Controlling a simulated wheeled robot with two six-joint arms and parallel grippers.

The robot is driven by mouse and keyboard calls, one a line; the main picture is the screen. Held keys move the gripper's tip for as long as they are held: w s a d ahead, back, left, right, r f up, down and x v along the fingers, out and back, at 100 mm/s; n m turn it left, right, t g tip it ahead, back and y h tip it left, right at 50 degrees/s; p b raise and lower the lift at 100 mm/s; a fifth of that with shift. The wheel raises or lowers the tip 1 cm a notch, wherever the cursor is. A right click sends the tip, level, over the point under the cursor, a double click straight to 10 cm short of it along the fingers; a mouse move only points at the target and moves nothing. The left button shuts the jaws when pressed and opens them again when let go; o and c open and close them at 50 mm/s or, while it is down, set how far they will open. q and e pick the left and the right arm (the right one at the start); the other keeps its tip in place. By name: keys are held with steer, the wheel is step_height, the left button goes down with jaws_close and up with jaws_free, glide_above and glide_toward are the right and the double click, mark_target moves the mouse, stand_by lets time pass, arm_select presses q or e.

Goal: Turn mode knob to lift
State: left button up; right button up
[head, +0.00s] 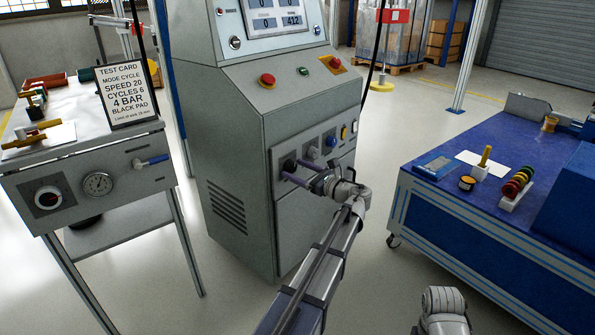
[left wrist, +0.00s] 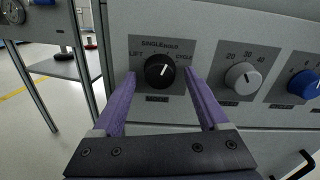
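The black mode knob (left wrist: 159,70) is on the grey machine's front panel, with LIFT printed at its left and CYCLE at its right. Its white pointer mark tilts up and slightly right. In the head view the knob (head: 288,165) is partly hidden by my fingers. My left gripper (head: 291,171) is open in front of the panel. In the left wrist view its purple fingers stand on either side of the knob, with gaps showing on both sides. My right gripper is out of view; only a pale part of my right arm shows at the bottom right.
A grey speed knob (left wrist: 243,78) and a blue knob (left wrist: 304,84) sit to the right on the panel. A test card (head: 123,95) stands on the left bench. A blue table (head: 480,215) is at the right. Open floor lies between.

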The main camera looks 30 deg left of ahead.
arm_select(q)
jaws_close()
stand_by(0.4)
steer(key=n, duration=0.7)
steer(key=shift+w+n, duration=0.1)
steer(key=shift+n, duration=0.3)
steer(key=n, duration=0.4)
steer(key=shift+r+n, duration=0.1)
steer(key=shift+n, duration=2)
